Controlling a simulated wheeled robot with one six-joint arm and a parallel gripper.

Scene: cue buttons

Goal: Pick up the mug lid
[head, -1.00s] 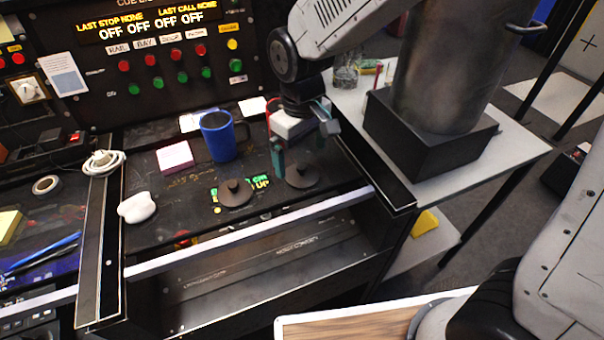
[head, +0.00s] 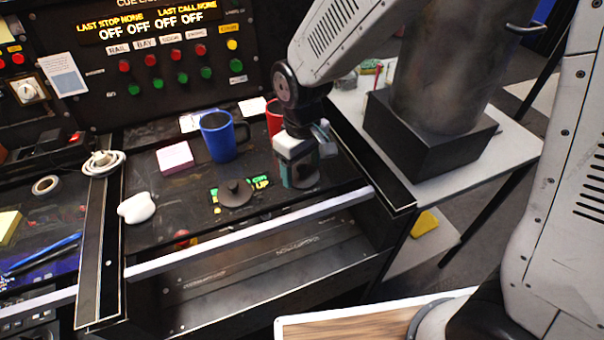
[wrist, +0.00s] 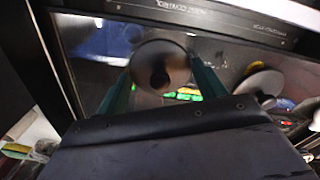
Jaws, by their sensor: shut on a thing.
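A dark round lid with a knob (head: 303,182) lies on the black desk in the head view, partly hidden by my gripper (head: 297,176). My gripper points down over it with its green fingers shut on the knob. In the wrist view this lid (wrist: 150,84) sits between the fingertips, apparently still at desk level. A second, similar lid (head: 234,194) lies to the left on the desk, apart from my gripper; it also shows in the wrist view (wrist: 262,85). A blue mug (head: 217,140) stands behind the lids. A red mug (head: 273,117) is mostly hidden behind my gripper.
A pink note pad (head: 175,158), a white lump-like object (head: 136,207) and a coiled white cable (head: 103,162) lie to the left. The button panel (head: 160,65) rises at the back. A large metal cylinder (head: 445,70) on a black block stands at right.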

